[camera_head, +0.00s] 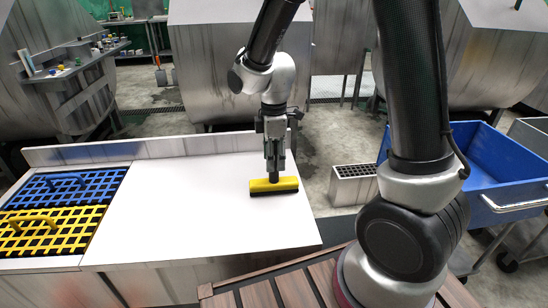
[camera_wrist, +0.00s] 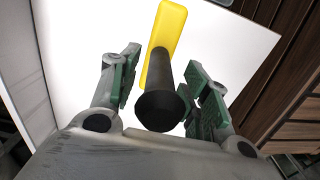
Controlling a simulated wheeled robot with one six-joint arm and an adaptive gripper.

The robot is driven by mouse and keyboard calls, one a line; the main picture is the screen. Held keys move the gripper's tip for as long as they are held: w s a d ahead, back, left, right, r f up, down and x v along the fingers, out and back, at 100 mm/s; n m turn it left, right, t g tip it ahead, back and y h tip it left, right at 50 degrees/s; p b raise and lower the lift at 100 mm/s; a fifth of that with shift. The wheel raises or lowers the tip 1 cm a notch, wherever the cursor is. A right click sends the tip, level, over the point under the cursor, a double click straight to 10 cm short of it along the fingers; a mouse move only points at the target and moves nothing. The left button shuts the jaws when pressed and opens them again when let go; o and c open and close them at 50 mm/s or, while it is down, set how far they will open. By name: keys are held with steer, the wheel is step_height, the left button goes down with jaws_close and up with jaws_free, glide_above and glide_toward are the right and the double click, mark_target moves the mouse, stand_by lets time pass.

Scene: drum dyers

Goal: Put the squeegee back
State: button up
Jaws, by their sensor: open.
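The squeegee has a yellow head (camera_head: 273,186) with a dark lower edge and a short black handle. It is on the white tabletop (camera_head: 180,215), near its right side, with the handle pointing up. My gripper (camera_head: 274,160) points down over it. In the wrist view my gripper (camera_wrist: 160,85) is open, with a green-padded finger on each side of the black handle (camera_wrist: 158,98). The handle stands between the fingers, with a visible gap on the left; on the right I cannot tell if it touches. The yellow head (camera_wrist: 167,35) shows beyond the handle.
At the table's left lie a blue grid (camera_head: 70,184) and a yellow grid (camera_head: 50,232), each with a handle. A raised ledge (camera_head: 150,148) runs along the back edge. A blue cart (camera_head: 495,170) stands at right, and wooden slats (camera_head: 290,290) lie in front.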

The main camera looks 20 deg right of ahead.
step_height(320, 180, up, 12)
steer(key=shift+f, duration=0.2)
steer(key=shift+r, duration=0.3)
steer(key=shift+s+d+r, duration=0.15)
steer(key=shift+d+r, duration=0.1)
steer(key=shift+d, duration=0.05)
steer(key=s+d+r+m+t, duration=0.2)
steer(key=s+d+r+m, duration=0.1)
steer(key=s+d+m, duration=0.4)
steer(key=s+d+r+m+t, duration=0.2)
steer(key=s+d+m, duration=0.5)
steer(key=s, duration=0.4)
steer(key=shift+s+r+m, duration=0.35)
steer(key=shift+r+m, duration=0.45)
steer(key=shift+m, duration=0.1)
steer(key=shift+d, duration=0.1)
steer(key=shift+c, duration=1.2)
